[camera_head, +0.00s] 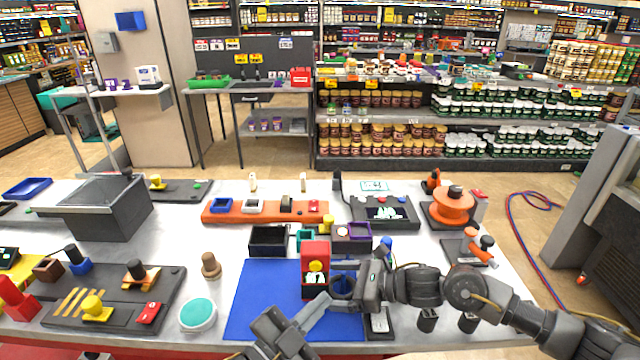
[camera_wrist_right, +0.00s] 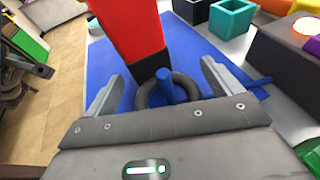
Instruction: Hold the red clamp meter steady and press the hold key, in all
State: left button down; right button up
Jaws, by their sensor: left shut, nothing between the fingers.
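The red clamp meter (camera_head: 315,254) stands upright on a blue mat (camera_head: 262,292), with a yellow round key (camera_head: 316,267) and a small white display on its front. Its red body fills the top of the right wrist view (camera_wrist_right: 135,30). A dark ring (camera_wrist_right: 150,92) with a blue post (camera_wrist_right: 165,84) sits beside the body, between the fingers of my right gripper (camera_wrist_right: 163,90). Those fingers are spread wide and appear clear of the ring. My left gripper (camera_head: 322,302) is shut and empty, low in front of the meter; I cannot tell whether it touches.
Dark and teal open boxes (camera_head: 268,240) stand behind the mat. A wooden peg (camera_head: 211,265) and a round teal-topped tub (camera_head: 198,314) are left of it. An orange rack (camera_head: 225,211) lies farther back. The mat's left half is bare.

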jog(key=shift+o, duration=0.4)
jog(key=shift+r, duration=0.1)
jog(key=v, duration=1.2)
jog(key=shift+s, duration=0.1)
jog(key=shift+a, duration=0.1)
